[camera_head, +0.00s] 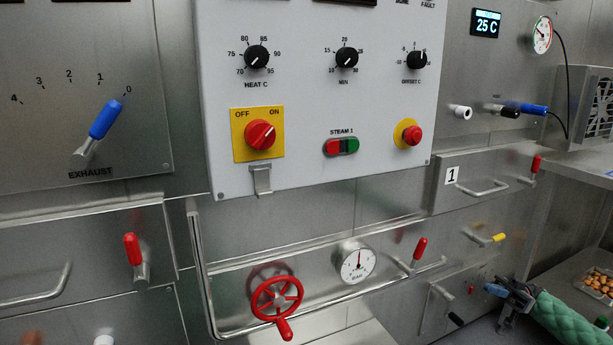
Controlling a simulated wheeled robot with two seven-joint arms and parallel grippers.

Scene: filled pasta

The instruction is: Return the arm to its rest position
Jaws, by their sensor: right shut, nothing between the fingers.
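My right gripper (506,298) is low at the right of the head view, at the end of my arm in its green quilted sleeve. It is shut and holds nothing. It is in front of the lower steel panels, below the yellow-tipped handle (488,238). Whether it touches anything there cannot be told. My left gripper is not in view.
A white control panel (300,180) with knobs and a red rotary switch (261,135) fills the middle. Below it are a red handwheel (277,296) and a pressure gauge (357,261). A steel shelf (585,165) and a tray of pasta (598,282) are at right.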

